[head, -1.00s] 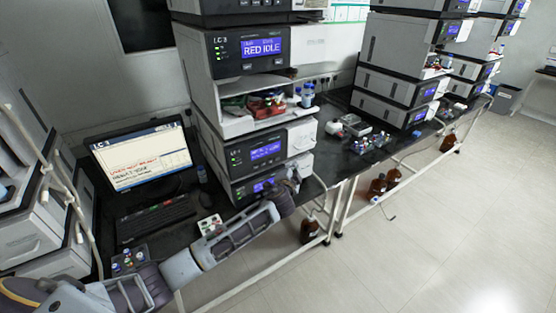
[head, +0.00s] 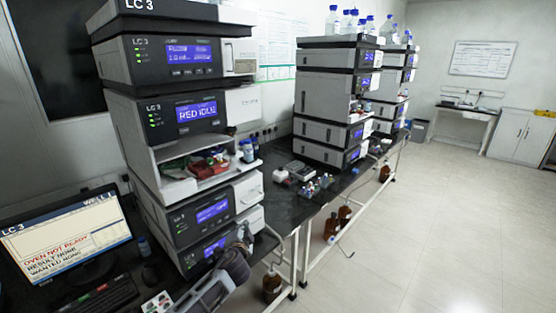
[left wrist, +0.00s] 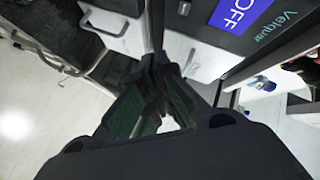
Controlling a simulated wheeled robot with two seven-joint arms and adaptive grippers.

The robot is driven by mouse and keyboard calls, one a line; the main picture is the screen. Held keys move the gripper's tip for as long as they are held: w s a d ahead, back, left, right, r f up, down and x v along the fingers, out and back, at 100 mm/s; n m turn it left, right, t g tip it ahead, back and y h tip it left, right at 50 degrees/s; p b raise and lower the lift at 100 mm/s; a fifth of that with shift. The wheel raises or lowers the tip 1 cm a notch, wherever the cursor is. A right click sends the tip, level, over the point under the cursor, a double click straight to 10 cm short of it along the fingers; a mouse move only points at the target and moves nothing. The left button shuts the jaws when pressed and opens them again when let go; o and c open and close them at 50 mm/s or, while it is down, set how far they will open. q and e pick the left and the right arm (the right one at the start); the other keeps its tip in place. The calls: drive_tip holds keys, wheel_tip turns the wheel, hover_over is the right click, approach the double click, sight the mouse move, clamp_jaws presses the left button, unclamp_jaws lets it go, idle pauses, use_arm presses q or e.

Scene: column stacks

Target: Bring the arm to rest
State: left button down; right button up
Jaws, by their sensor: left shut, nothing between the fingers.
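My left arm (head: 208,292) rises from the bottom edge of the head view. My left gripper (head: 244,243) is in front of the lowest module of the near LC 3 stack (head: 200,255); whether it touches the module I cannot tell. In the left wrist view the dark green-padded fingers (left wrist: 152,100) are shut with nothing between them. A blue screen reading "OFF" (left wrist: 236,12) is on a module beside the fingers. My right gripper is not in view.
The near stack has an open bay with red and green items (head: 205,163) and a display reading RED IDLE (head: 196,113). A monitor (head: 65,235) stands at left. Vials (head: 318,185) sit on the black bench. Brown bottles (head: 331,226) are low beside the bench. The floor at right is clear.

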use_arm(q)
drive_tip(key=s+f+n+g, duration=0.2)
drive_tip(key=s+f+g, duration=0.15)
drive_tip(key=s, duration=0.45)
drive_tip(key=s+f+n+g, duration=0.25)
drive_tip(key=s+f, duration=0.25)
drive_tip(key=s, duration=0.4)
drive_tip(key=s+a+f+n+g+h, duration=0.1)
drive_tip(key=s+n+g, duration=0.15)
drive_tip(key=s, duration=0.85)
drive_tip(key=s+a+n+g+h, duration=0.1)
drive_tip(key=s+a+g, duration=0.15)
drive_tip(key=s, duration=0.95)
wheel_tip(320, 180, down, 33)
drive_tip(key=s+g, duration=0.2)
drive_tip(key=s+a+f, duration=0.1)
drive_tip(key=s+f, duration=0.9)
drive_tip(key=s, duration=0.1)
drive_tip(key=s+a+f+g, duration=0.1)
drive_tip(key=s+a+f, duration=0.1)
drive_tip(key=s+f, duration=0.8)
drive_tip(key=shift+s+a+m, duration=0.25)
drive_tip(key=shift+s+m, duration=0.05)
drive_tip(key=shift+s, duration=0.6)
